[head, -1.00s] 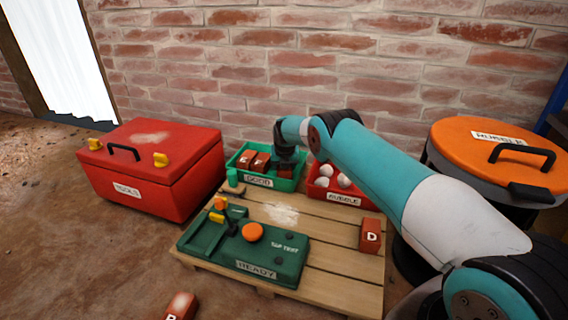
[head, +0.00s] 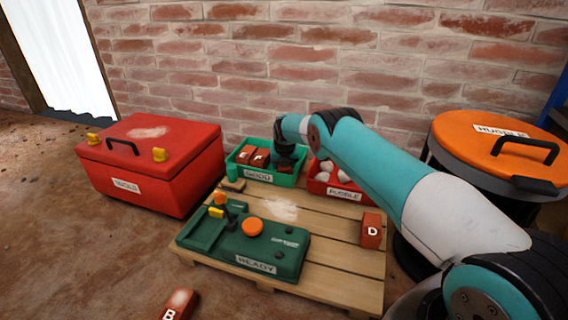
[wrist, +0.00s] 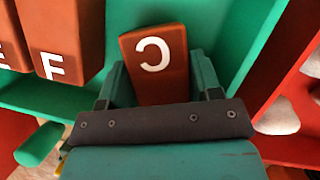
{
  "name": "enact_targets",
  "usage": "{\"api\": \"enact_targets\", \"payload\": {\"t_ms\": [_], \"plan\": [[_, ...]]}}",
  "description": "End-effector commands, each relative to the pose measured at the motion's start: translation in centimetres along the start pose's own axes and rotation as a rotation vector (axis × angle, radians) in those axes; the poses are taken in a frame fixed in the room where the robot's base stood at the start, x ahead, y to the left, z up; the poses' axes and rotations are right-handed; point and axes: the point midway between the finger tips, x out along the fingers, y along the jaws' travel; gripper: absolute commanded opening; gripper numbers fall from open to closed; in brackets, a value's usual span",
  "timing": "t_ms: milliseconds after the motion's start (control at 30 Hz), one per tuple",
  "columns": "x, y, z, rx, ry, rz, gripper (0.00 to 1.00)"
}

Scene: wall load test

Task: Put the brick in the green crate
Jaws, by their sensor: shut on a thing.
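The green crate (head: 262,178), labelled GOOD, stands at the back of the pallet against the brick wall. My gripper (head: 285,162) is down at the crate's right part. In the wrist view my gripper (wrist: 160,82) is shut on a red brick marked C (wrist: 155,55), with a finger on each side of it. The brick is over or inside the crate; whether it touches the floor I cannot tell. Brick F (wrist: 62,45) and brick E (head: 246,154) stand in the crate's left part, apart from the held brick.
A red RUBBLE crate (head: 343,192) with pale lumps stands just right of the green crate. Brick D (head: 371,231) stands on the pallet (head: 340,258); brick B (head: 179,305) is on the ground. A green READY device (head: 245,250), red toolbox (head: 150,160) and orange-lidded bin (head: 490,145) surround it.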

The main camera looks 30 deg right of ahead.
Motion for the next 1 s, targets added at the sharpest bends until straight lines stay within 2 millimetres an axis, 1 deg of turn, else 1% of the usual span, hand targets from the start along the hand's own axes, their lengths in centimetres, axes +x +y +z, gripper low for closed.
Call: {"api": "enact_targets", "payload": {"t_ms": [100, 133, 233, 533, 667, 767, 867, 1000], "plan": [[0.2, 0.0, 0.0, 0.0, -0.003, 0.001, 0.12], [0.1, 0.0, 0.1, 0.0, -0.003, 0.001, 0.65], [0.1, 0.0, 0.0, 0.0, -0.002, 0.001, 0.88], [0.3, -0.2, -0.2, 0.002, 0.004, -0.003, 0.88], [-0.4, -0.2, -0.1, 0.003, 0.006, -0.005, 0.88], [-1.7, -0.2, 0.1, 0.004, 0.006, -0.005, 0.88], [-3.7, -0.3, 0.2, 0.004, 0.005, -0.005, 0.88], [-7.2, -0.2, 0.3, 0.002, 0.003, -0.004, 0.88]]}}
